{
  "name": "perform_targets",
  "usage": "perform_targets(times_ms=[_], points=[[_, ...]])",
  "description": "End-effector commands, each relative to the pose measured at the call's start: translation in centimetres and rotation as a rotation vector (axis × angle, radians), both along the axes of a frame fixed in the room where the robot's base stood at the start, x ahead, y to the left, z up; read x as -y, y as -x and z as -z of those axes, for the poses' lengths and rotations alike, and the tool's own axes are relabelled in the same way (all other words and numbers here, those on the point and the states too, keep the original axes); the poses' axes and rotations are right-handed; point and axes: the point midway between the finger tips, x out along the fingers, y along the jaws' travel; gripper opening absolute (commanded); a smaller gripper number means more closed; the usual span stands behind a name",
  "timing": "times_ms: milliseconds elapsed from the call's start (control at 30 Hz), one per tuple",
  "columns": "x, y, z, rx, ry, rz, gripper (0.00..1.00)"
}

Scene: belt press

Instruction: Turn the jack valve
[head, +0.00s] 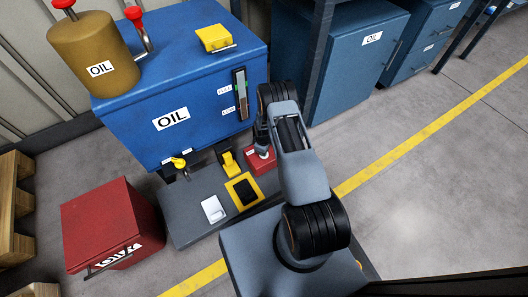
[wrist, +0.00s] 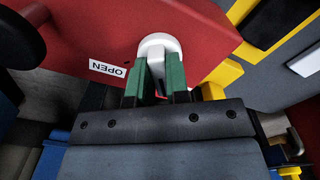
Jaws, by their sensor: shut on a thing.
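The jack is a red block (head: 260,166) on a grey plate in front of the blue oil tank. In the wrist view its red top (wrist: 225,25) fills the upper part, with a white label reading OPEN (wrist: 107,68), seen upside down. The jack valve is a white rounded knob (wrist: 158,43) on that red body. My gripper (wrist: 158,82) is shut on the white knob, a green fingertip on each side. In the head view my arm reaches down to the red block, and the knob is mostly hidden by the wrist.
The blue oil tank (head: 180,90) stands close behind. A yellow pedal-like part (head: 230,164), a yellow-framed black pad (head: 243,192) and a white box (head: 213,209) sit left of the jack. A red bin (head: 110,225) stands further left. The floor (head: 450,200) at right is clear.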

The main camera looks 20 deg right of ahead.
Motion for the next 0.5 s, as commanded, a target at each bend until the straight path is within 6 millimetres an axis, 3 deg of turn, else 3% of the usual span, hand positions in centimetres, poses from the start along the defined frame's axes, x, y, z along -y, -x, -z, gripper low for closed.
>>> perform_targets(times_ms=[500], points=[[-0.05,-0.14,-0.05,0.005,0.001,-0.185,0.0]])
